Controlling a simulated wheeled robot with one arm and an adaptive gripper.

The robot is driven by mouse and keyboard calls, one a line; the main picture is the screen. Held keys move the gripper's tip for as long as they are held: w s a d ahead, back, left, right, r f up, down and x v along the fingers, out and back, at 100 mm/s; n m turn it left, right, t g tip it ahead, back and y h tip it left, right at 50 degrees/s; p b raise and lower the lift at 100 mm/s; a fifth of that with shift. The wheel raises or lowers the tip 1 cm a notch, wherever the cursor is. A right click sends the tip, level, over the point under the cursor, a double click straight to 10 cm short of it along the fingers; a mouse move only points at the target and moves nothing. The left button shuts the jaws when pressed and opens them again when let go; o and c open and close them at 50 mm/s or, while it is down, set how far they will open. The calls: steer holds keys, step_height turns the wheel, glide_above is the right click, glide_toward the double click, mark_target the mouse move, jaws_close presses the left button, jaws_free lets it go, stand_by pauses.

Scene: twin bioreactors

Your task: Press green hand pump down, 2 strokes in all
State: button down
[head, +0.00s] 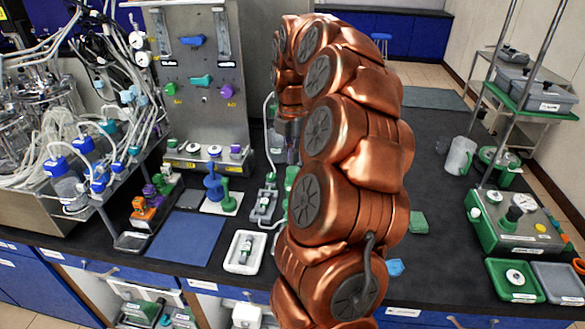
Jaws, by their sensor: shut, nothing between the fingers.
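A green upright piece with a round base (228,198), which looks like the green hand pump, stands on a white pad beside a taller blue one (213,184). Another green item (291,178) shows at the arm's left edge, mostly hidden; I cannot tell which is the pump. My gripper (292,153) points down just above this second green item, partly hidden by my copper arm. It is shut and empty. I cannot tell whether it touches anything.
A grey panel (200,130) with coloured knobs stands behind. A blue mat (187,236) and a white tray (245,252) lie in front. A tubing-laden rack (75,180) fills the left. A green-and-steel unit (515,220) stands right. Bench between arm and unit is mostly clear.

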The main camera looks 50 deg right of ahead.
mark_target(292, 169)
steer(key=shift+f, duration=0.1)
steer(key=shift+f+b, duration=0.75)
steer(key=shift+f, duration=1.25)
steer(key=shift+r, duration=0.1)
steer(key=shift+r+p, duration=1.15)
steer(key=shift+r, duration=0.85)
steer(key=shift+r, duration=0.1)
step_height(292, 169, up, 6)
steer(key=p, duration=0.3)
steer(key=shift+p, duration=0.3)
steer(key=shift+a, duration=0.1)
